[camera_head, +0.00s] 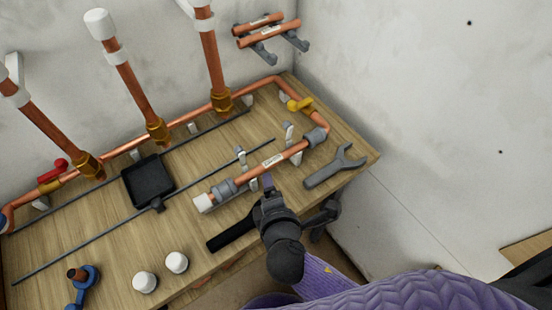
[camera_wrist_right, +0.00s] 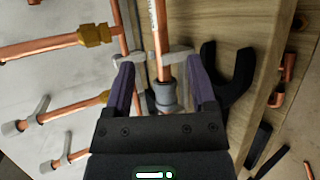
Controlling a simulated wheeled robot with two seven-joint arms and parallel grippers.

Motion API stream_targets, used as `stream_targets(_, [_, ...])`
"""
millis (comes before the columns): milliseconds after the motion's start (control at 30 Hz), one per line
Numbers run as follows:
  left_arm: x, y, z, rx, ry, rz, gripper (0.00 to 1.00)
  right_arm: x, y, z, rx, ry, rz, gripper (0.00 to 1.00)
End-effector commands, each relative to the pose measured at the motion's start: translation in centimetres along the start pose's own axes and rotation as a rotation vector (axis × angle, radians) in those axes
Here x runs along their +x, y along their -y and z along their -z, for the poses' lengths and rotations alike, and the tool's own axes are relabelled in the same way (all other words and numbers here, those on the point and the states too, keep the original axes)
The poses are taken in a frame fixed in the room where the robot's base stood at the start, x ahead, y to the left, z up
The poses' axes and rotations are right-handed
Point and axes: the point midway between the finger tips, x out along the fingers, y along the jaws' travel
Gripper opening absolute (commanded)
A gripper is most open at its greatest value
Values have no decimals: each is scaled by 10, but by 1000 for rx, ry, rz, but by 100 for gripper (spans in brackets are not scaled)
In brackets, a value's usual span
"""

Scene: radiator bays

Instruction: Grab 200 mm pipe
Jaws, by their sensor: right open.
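A copper pipe with a white label (camera_head: 272,163) lies in clips on the bench, between two grey couplings (camera_head: 223,187). Two more copper pipes (camera_head: 282,31) rest on a wall bracket at the top; the lettering is too small to read, so I cannot tell which pipe is 200 mm. My right gripper (camera_head: 268,184) is at the bench pipe's near side. In the right wrist view, the open fingers (camera_wrist_right: 160,75) stand on either side of the labelled pipe (camera_wrist_right: 157,25) and a grey coupling (camera_wrist_right: 166,97), with gaps visible. My left gripper is out of view.
A grey wrench (camera_head: 335,166) lies right of the pipe. A black tray (camera_head: 148,181), white caps (camera_head: 176,262) and a blue tool (camera_head: 85,283) are on the wooden bench. Upright copper pipes (camera_head: 137,90) stand along the back. The bench's right edge drops to the floor.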

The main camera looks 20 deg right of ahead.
Motion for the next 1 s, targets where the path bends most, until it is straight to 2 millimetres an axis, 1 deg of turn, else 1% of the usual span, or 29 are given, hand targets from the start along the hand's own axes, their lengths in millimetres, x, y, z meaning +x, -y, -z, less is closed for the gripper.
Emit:
stream_targets(33, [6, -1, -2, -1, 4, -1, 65, 12, 3, 0, 1, 2, 0, 72])
stream_targets(167, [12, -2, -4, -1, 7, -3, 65, 31, 3, 0, 3, 0, 1, 72])
stream_targets(300, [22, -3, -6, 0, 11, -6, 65, 60, 1, -4, 5, 3, 2, 72])
stream_targets(400, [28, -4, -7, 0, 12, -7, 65, 77, 1, -4, 5, 0, 4, 72])
stream_targets(500, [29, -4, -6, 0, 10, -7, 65, 82, 0, -4, 6, 0, 6, 72])
stream_targets(667, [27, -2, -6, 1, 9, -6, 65, 81, -1, -4, 8, -1, 6, 72])
stream_targets(767, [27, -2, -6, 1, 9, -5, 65, 81, -1, -4, 8, -1, 6, 53])
stream_targets(800, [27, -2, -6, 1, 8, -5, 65, 81, -1, -4, 8, -1, 6, 45])
stream_targets(967, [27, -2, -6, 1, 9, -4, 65, 81, -1, -4, 8, -1, 6, 11])
stream_targets(1000, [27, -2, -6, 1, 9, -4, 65, 81, -1, -4, 8, -1, 6, 2])
